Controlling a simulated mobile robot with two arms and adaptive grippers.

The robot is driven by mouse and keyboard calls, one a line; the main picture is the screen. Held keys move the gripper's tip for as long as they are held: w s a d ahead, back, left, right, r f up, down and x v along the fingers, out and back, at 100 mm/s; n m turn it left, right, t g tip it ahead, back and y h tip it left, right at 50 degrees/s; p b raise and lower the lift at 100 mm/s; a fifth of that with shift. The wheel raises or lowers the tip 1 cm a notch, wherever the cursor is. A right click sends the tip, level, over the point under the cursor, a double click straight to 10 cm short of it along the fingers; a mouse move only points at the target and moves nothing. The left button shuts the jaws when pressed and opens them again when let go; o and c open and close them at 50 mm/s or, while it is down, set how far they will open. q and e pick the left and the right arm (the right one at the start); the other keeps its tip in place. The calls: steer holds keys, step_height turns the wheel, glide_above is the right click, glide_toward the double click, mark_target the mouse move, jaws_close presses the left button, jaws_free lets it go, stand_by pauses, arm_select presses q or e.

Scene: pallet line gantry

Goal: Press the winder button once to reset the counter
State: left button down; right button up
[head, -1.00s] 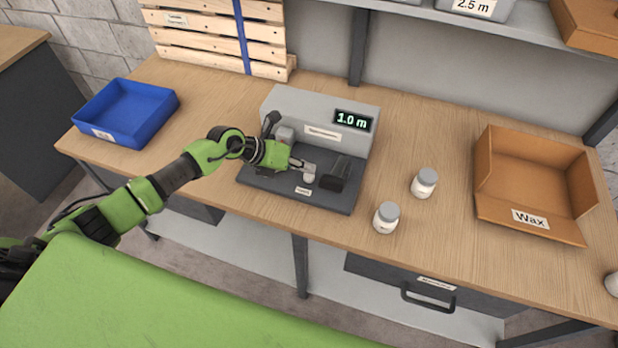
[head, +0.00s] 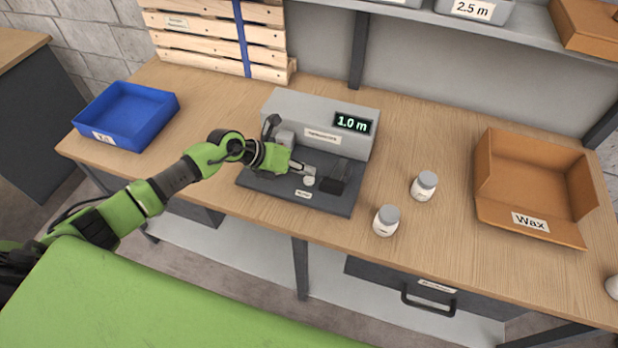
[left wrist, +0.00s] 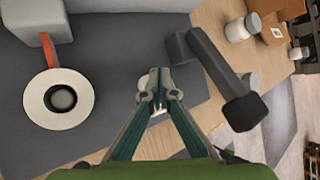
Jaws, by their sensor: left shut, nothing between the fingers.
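The winder (head: 345,110) is a grey machine on a dark base, and its display (head: 353,123) reads 1.0 m. A small white round button (head: 309,181) sits on the base near the front label. My left gripper (head: 309,171) is shut and empty, with its fingertips right by the button. In the left wrist view the shut fingertips (left wrist: 155,92) largely cover what lies under them, with a small pale patch showing between the fingers. I cannot tell whether they touch the button. My right gripper is not in view.
A black crank-like arm (left wrist: 215,75) stands close right of the fingertips. A white reel (left wrist: 58,99) with an orange strip lies left of them. Two white jars (head: 386,220) and a Wax box (head: 530,221) stand right; a blue tray (head: 125,115) stands left.

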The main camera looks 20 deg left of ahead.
mark_target(306, 179)
arm_select(q)
steer(key=shift+f, duration=0.15)
steer(key=shift+f, duration=0.25)
steer(key=shift+f+b, duration=0.6)
steer(key=shift+b, duration=0.05)
stand_by(0.8)
stand_by(0.3)
steer(key=shift+r+p, duration=1)
step_height(306, 179, up, 5)
steer(key=p, duration=0.4)
steer(key=shift+p, duration=0.3)
